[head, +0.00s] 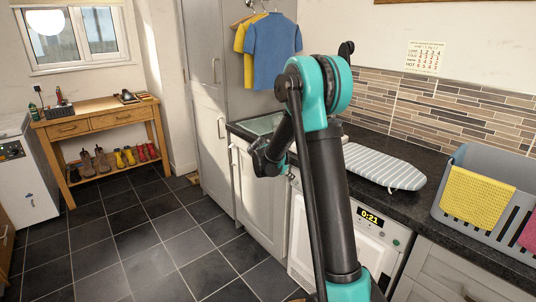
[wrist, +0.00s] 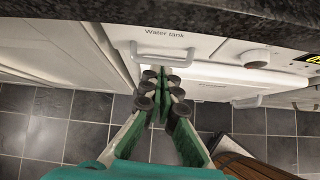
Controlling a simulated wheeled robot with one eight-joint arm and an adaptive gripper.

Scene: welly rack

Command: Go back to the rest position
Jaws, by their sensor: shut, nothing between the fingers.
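My gripper (wrist: 160,85) shows in the wrist view with its two green fingers closed together and nothing between them. It is over the dark tiled floor, in front of the white dryer, whose "Water tank" drawer handle (wrist: 165,50) appears just beyond the fingertips. In the head view my arm rises on the right and folds over at a teal elbow. The gripper's fingers cannot be made out there.
The dark worktop (head: 408,204) carries an ironing board (head: 383,167) and a grey basket (head: 500,233). The dryer (head: 345,235) is below. A wooden rack (head: 100,120) with several boots stands at the far left. A slatted wooden thing (wrist: 245,165) lies close by. Tiled floor at left is clear.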

